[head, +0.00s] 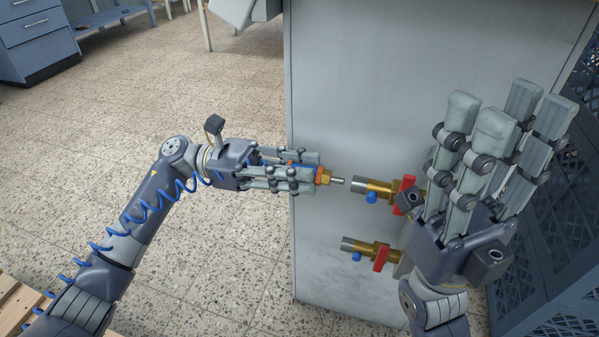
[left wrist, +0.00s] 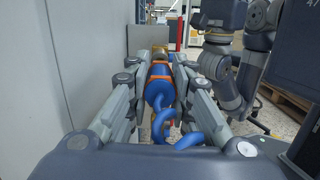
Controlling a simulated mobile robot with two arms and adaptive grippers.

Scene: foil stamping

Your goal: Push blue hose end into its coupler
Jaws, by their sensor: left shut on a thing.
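My left gripper (head: 312,173) is shut on the blue hose end (left wrist: 160,88), which has orange bands. Its brass nut (head: 323,176) and steel tip (head: 338,181) stick out to the right, pointing at the mouth of the upper brass coupler (head: 368,188). The tip looks just short of that mouth, with a small gap in the picture; depth is hard to judge. The coupler has a blue button below and a red lever (head: 405,184). In the left wrist view the hose end lies between the fingers. My right gripper (head: 512,108) is open and empty, fingers up, partly covering the coupler's right side.
A lower brass coupler (head: 366,248), also with a blue button and red lever, sits below the upper one on the grey cabinet (head: 340,90). The coiled blue hose (head: 150,205) runs along my left arm. Dark lattice panels (head: 535,255) stand at right. Floor at left is clear.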

